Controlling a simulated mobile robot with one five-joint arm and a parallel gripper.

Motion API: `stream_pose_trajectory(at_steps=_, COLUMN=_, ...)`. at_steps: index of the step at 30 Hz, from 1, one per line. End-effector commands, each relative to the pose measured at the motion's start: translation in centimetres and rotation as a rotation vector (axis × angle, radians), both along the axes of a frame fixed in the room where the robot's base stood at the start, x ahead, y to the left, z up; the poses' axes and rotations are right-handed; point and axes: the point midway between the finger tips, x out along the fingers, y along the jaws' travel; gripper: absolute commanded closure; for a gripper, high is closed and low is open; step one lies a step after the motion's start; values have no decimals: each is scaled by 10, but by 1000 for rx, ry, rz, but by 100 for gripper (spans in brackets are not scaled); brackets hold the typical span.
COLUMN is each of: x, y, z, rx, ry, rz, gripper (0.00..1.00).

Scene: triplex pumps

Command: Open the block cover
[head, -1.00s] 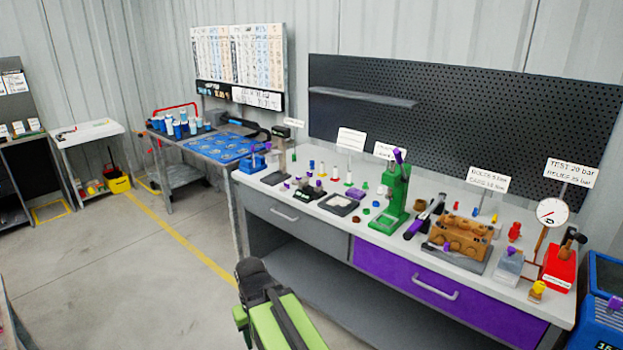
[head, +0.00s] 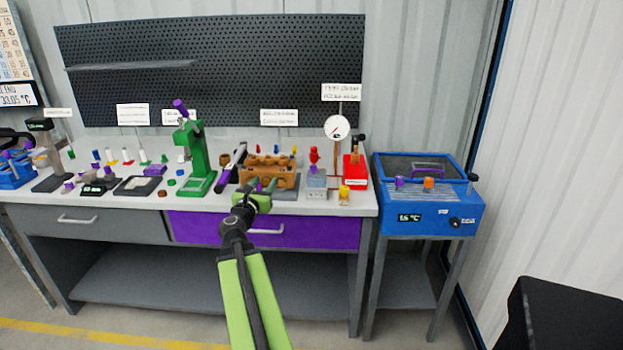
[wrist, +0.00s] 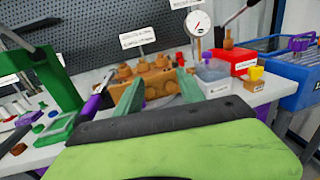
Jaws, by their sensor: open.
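A blue box unit (head: 410,210) with a small lit display stands at the right of the bench. The handle also shows at the right edge of the wrist view (wrist: 300,42). A brown block (head: 268,172) with several round caps sits on a grey plate on the bench. I cannot tell which of these the task names. My gripper (head: 258,190) is open and empty, in front of the brown block and left of the blue unit. Its green fingers (wrist: 158,88) point toward the block.
Right of the brown block stand a grey-white container (head: 317,180), a red box (head: 355,170) and a gauge (head: 337,127). A green press (head: 196,160) stands to its left. A purple drawer (head: 310,232) is below, shut. Floor in front is partly clear.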

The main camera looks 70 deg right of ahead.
Motion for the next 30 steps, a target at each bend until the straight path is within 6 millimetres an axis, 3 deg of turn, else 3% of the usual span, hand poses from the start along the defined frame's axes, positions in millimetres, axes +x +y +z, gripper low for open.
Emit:
stream_pose_trajectory(at_steps=1, x=-34, y=-22, z=-14, rx=2, ry=-2, rz=-54, gripper=54)
stream_pose_trajectory(at_steps=3, x=-66, y=-41, z=-19, rx=2, ry=-4, rz=-105, gripper=54)
stream_pose_trajectory(at_steps=7, x=-93, y=-55, z=-21, rx=3, ry=-6, rz=-146, gripper=54)
stream_pose_trajectory(at_steps=14, x=-93, y=-67, z=-20, rx=4, ry=-8, rz=-149, gripper=54)
stream_pose_trajectory(at_steps=30, x=-83, y=-196, z=-20, rx=5, ry=-9, rz=-149, gripper=54)
